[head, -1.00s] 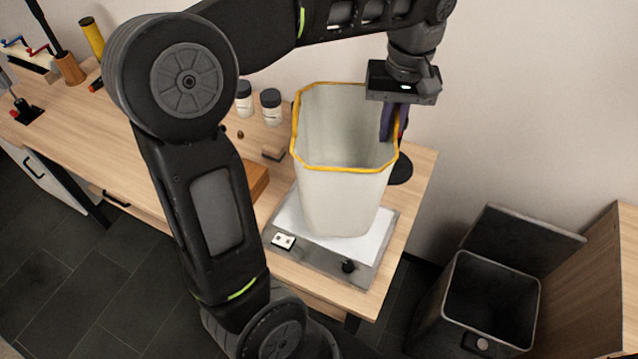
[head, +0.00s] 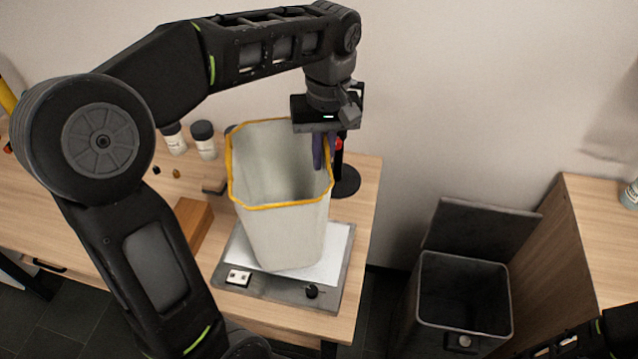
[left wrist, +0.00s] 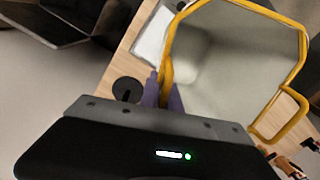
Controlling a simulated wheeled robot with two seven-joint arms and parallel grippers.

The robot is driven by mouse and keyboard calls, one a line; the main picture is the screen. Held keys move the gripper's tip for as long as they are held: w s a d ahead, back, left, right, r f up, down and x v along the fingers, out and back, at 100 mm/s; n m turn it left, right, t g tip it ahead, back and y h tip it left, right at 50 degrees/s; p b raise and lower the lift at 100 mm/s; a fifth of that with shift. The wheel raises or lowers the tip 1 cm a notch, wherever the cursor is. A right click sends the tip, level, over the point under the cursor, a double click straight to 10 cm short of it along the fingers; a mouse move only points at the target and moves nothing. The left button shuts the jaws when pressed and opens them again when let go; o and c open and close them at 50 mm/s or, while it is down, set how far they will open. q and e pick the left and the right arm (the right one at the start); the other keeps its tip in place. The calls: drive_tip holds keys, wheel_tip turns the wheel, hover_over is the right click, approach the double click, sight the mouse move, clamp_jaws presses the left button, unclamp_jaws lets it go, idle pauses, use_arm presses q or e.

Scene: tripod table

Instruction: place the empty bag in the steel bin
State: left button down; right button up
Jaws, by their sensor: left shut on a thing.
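The empty bag (head: 283,235) is pale grey-white with a yellow rim, upright and open at the top. It is over the white plate of a scale (head: 335,250) on the wooden table; I cannot tell whether its base touches the plate. My left gripper (head: 324,158) is shut on the bag's right rim, with its purple fingers across the wall. The left wrist view shows the fingers (left wrist: 163,92) at the bag's yellow rim (left wrist: 168,55). The steel bin (head: 463,290) stands open on the floor to the right, with its lid raised behind. My right gripper is not in view.
Two lidded jars (head: 204,140) and an orange-brown block (head: 190,222) are left of the bag. A black round base (head: 346,182) stands close on its right. A wooden cabinet (head: 590,235) borders the bin on the right. Part of my right arm shows at the lower right corner.

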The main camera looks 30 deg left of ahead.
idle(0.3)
use_arm(q)
wheel_tip(320, 180, down, 3)
drive_tip(key=shift+s+r, duration=0.1)
drive_tip(key=shift+f, duration=0.5)
drive_tip(key=shift+f, duration=0.1)
drive_tip(key=c, duration=1.6)
unclamp_jaws()
